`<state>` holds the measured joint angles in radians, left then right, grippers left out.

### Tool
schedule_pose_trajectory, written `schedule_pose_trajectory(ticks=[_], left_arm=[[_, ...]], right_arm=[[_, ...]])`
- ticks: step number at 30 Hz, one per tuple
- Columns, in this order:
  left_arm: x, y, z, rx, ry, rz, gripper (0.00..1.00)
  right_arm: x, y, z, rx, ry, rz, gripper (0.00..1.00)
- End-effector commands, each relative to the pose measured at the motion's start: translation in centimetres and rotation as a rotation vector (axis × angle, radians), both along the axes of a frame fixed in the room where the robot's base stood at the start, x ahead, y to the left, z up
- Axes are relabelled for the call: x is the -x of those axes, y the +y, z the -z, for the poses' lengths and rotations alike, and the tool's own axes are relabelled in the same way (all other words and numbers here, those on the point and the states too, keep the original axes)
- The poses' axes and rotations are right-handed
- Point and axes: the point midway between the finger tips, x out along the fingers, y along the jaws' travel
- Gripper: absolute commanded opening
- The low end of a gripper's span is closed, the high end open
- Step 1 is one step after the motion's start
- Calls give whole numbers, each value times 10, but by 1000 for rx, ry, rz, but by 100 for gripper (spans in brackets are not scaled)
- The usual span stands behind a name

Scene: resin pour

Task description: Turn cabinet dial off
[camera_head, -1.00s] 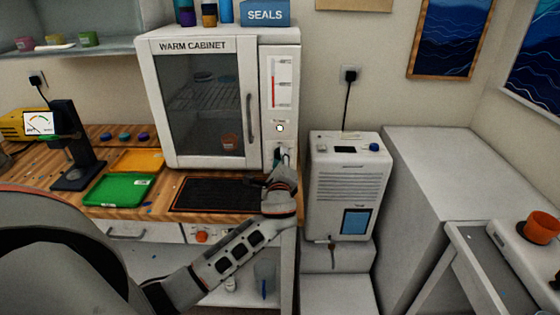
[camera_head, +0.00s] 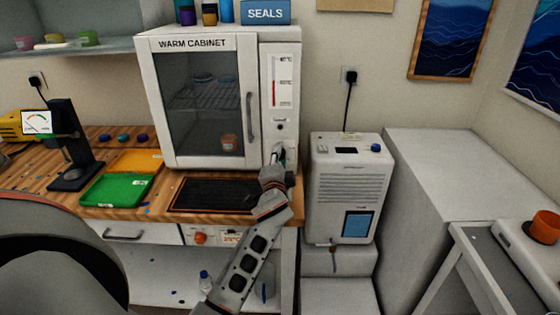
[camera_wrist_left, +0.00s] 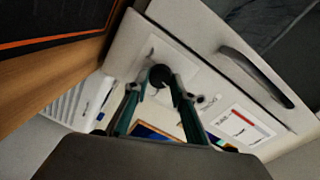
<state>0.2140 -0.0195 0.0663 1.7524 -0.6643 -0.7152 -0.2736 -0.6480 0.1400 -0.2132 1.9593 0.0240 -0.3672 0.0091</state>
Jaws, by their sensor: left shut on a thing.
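The warm cabinet (camera_head: 223,35) is white with a glass door and stands on the wooden bench. Its right-hand panel carries a gauge with a red bar (camera_head: 274,94) and a small round spot below it. The black dial (camera_wrist_left: 158,75) is low on this panel in the left wrist view. My left gripper (camera_wrist_left: 157,89) has its two green-grey fingers on either side of the dial, shut on it. My right gripper does not show.
The cabinet's door handle (camera_head: 250,118) is left of the panel. A black mat (camera_head: 213,195) lies in front, with green (camera_head: 117,190) and yellow (camera_head: 137,161) trays to its left. A white appliance (camera_head: 345,187) stands close on the right of my left arm.

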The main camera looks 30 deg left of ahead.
Motion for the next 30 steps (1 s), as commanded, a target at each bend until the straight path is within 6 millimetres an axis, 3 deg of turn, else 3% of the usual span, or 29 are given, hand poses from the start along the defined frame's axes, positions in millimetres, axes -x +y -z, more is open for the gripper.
schedule_pose_trajectory(ticks=[12,29,30], left_arm=[[0,0,1,173,-103,0,3],[0,0,1,200,-121,0,3],[0,0,1,200,-121,1,27]], right_arm=[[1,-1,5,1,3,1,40],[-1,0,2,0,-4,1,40],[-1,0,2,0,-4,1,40]])
